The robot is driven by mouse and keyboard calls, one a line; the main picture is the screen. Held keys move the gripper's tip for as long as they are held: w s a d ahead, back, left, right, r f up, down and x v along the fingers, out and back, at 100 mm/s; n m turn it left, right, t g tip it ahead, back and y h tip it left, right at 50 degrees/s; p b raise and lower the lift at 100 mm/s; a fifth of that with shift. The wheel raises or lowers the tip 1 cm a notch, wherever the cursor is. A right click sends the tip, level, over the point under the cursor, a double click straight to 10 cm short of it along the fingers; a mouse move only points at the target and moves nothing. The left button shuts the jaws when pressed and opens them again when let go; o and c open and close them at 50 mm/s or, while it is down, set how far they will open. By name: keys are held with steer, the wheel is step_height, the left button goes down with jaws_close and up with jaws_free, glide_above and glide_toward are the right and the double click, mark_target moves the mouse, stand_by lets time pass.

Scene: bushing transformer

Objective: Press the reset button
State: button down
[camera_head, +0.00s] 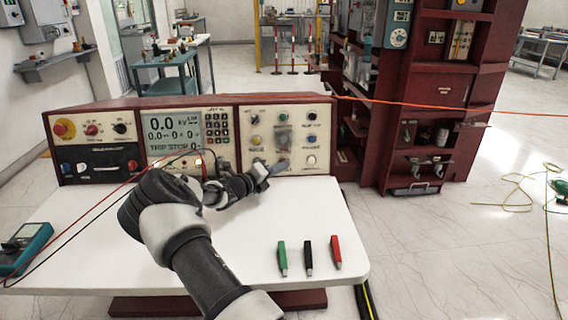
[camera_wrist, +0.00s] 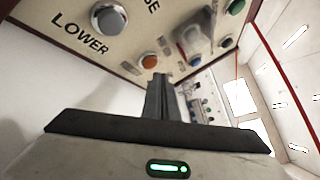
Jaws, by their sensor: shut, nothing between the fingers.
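The control console has a cream right-hand panel (camera_head: 297,128) with several buttons and knobs. No reset label is readable, so I cannot tell which button is the reset button. My gripper (camera_head: 280,167) is shut and empty, with its fingers pointing at the lower part of this panel. In the wrist view, the shut fingertips (camera_wrist: 160,80) appear close to an orange button (camera_wrist: 149,61); I cannot tell whether they touch anything. A grey button (camera_wrist: 108,18) marked LOWER is to the left, and a blue button (camera_wrist: 195,60) is to the right. My gripper hides part of the panel's lower row.
A white tabletop (camera_head: 225,245) extends in front of the console. Green (camera_head: 282,258), black (camera_head: 308,258) and red (camera_head: 336,252) pieces lie at its front right. A teal meter (camera_head: 25,243) lies at left, with red and black leads crossing the table. A dark red cabinet (camera_head: 420,100) stands behind.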

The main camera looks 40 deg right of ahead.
steer(key=shift+w+d, duration=0.1)
steer(key=shift+w+d+f, duration=0.1)
steer(key=shift+w+f, duration=0.05)
steer(key=shift+w, duration=0.1)
steer(key=shift+w+d+f, duration=0.1)
steer(key=shift+w+d, duration=0.15)
steer(key=shift+w, duration=0.15)
stand_by(0.8)
steer(key=shift+s+a+r+p, duration=0.2)
steer(key=shift+s+a+p, duration=0.25)
steer(key=shift+s+p, duration=0.25)
steer(key=shift+s, duration=0.1)
steer(key=s+p, duration=0.1)
steer(key=s+a+r+p, duration=0.1)
steer(key=shift+s+a+r+p, duration=0.1)
steer(key=shift+s+a+p, duration=0.1)
steer(key=shift+a+p, duration=0.15)
steer(key=shift+s+a+p, duration=0.45)
steer(key=shift+s+p, duration=0.15)
steer(key=shift+s, duration=0.25)
stand_by(0.6)
